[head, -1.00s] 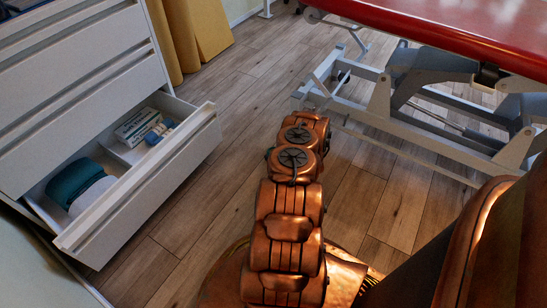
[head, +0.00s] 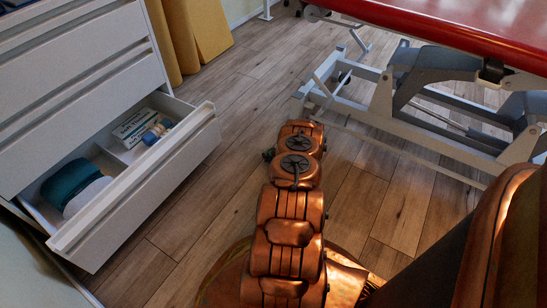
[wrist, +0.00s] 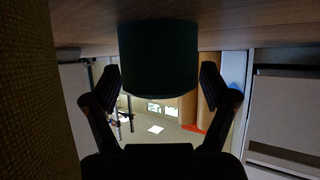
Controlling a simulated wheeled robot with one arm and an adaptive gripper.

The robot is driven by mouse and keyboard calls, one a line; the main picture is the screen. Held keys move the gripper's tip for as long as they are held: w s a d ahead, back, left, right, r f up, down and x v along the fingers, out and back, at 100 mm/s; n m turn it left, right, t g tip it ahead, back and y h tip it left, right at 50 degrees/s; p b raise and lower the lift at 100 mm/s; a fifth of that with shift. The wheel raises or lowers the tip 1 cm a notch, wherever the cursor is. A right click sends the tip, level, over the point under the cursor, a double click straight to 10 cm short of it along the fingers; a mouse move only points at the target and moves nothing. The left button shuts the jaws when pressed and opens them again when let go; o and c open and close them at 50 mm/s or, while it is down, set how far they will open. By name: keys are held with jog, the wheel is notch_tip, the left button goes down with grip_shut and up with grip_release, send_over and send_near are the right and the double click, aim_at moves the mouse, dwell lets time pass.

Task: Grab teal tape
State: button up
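A dark teal, roll-shaped cylinder (wrist: 158,58), apparently the tape, fills the top middle of the wrist view, against a wooden surface. The wrist picture looks upside down. My gripper (wrist: 161,72) is open, with one dark finger on each side of the cylinder. The fingertips look close to its sides; I cannot tell whether they touch it. In the head view my gripper is not clearly visible beyond the copper arm. A teal roll (head: 70,180) also lies in the open drawer at the left; I cannot tell whether it is tape or a towel.
The open white drawer (head: 150,185) also holds a white roll (head: 88,195), a box (head: 133,125) and a small blue-and-white item (head: 157,132). A red-topped treatment table (head: 470,30) with a grey frame stands at the right. Wooden floor (head: 240,90) lies clear between.

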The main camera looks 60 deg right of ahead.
jog(key=c, duration=0.9)
jog(key=shift+r, duration=0.1)
